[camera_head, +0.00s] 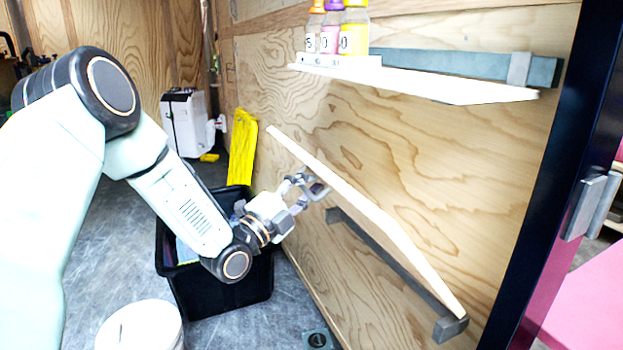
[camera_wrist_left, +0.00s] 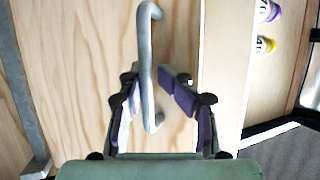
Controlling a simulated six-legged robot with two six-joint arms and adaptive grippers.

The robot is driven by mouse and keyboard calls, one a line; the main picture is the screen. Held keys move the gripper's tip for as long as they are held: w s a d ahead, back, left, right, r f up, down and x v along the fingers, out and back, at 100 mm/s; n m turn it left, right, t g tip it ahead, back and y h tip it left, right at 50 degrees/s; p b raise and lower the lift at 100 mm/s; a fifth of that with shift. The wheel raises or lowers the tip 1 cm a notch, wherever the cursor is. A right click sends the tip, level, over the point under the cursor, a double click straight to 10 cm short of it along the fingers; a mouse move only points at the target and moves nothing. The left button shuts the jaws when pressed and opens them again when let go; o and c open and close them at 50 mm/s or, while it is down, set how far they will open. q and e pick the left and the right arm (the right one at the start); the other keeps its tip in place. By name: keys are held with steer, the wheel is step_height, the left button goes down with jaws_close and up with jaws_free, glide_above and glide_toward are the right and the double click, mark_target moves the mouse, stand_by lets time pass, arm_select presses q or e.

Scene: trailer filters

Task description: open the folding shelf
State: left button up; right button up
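The folding shelf (camera_head: 365,210) is a pale wooden board on the plywood wall, above a grey rail (camera_head: 385,258). It sits tilted, unlike the level shelf above it. In the left wrist view its wooden face (camera_wrist_left: 85,60) fills much of the picture, with a grey bar handle (camera_wrist_left: 147,65) standing off it. My left gripper (camera_head: 310,187) is at the board's left part. In the wrist view its fingers (camera_wrist_left: 153,105) stand apart, one on each side of the handle's lower end, with gaps visible. My right gripper is not in view.
A level upper shelf (camera_head: 440,90) carries several bottles (camera_head: 338,28). A black bin (camera_head: 225,295) stands below my left arm, with a white round container (camera_head: 140,325) in front. A yellow folded sign (camera_head: 243,145) leans behind. A dark post (camera_head: 560,180) stands at right.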

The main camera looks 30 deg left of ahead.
arm_select(q)
steer(key=shift+f+p+v, duration=0.2)
steer(key=shift+p+v, duration=0.6)
steer(key=shift+v, duration=0.95)
steer(key=shift+f+p+v, duration=0.15)
steer(key=shift+p+v, duration=0.6)
steer(key=shift+v, duration=1)
